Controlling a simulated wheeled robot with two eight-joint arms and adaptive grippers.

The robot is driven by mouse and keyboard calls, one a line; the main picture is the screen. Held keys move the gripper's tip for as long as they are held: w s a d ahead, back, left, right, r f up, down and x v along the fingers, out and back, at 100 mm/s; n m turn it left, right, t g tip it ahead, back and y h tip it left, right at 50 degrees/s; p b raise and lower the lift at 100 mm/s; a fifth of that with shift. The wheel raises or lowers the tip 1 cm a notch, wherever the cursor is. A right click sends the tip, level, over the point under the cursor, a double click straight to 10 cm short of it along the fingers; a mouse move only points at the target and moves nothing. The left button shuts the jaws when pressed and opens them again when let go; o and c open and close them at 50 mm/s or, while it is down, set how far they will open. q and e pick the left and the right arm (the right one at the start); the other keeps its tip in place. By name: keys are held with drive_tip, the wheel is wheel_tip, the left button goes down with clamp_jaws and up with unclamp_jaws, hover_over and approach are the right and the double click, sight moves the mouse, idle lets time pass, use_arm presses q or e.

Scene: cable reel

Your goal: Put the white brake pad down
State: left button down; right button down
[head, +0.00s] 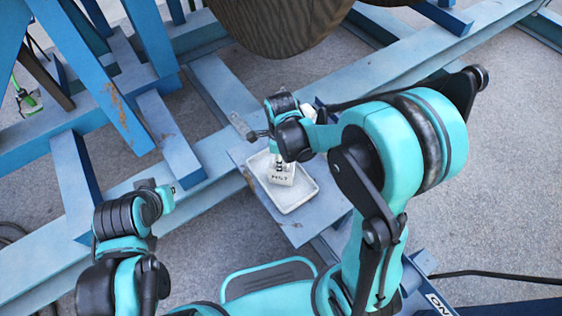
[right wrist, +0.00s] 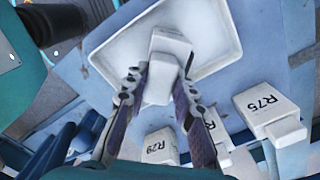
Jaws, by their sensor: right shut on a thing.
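The white brake pad (head: 281,178) is between the fingers of my right gripper (head: 280,160), which is shut on it. In the right wrist view the pad (right wrist: 167,65) sits at the fingertips of the gripper (right wrist: 163,85), over the shallow white tray (right wrist: 215,35). The tray (head: 299,205) lies on a blue-grey plate in the head view. I cannot tell whether the pad touches the tray floor. My left arm's end (head: 160,197) is at the lower left, away from the tray; its fingers are not clear.
Blue steel beams (head: 180,215) surround the plate (head: 300,232). A large brown reel (head: 280,22) hangs at the top. A dark cable runs at the lower right.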

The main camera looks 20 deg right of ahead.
drive_tip(key=c, duration=1.7)
unclamp_jaws()
drive_tip(key=shift+f, duration=0.1)
drive_tip(key=o, duration=0.4)
drive_tip(key=shift+o, duration=0.2)
wheel_tip(320, 180, up, 11)
drive_tip(key=p, duration=0.4)
drive_tip(key=s+d+r+n+t, duration=0.2)
drive_tip(key=s+r+n+t, duration=0.1)
drive_tip(key=n, duration=0.8)
drive_tip(key=s+d+r+n+t, duration=0.3)
drive_tip(key=s+r+n+t, duration=0.1)
drive_tip(key=n, duration=0.8)
drive_tip(key=shift+s+r, duration=0.65)
drive_tip(key=shift+s, duration=0.6)
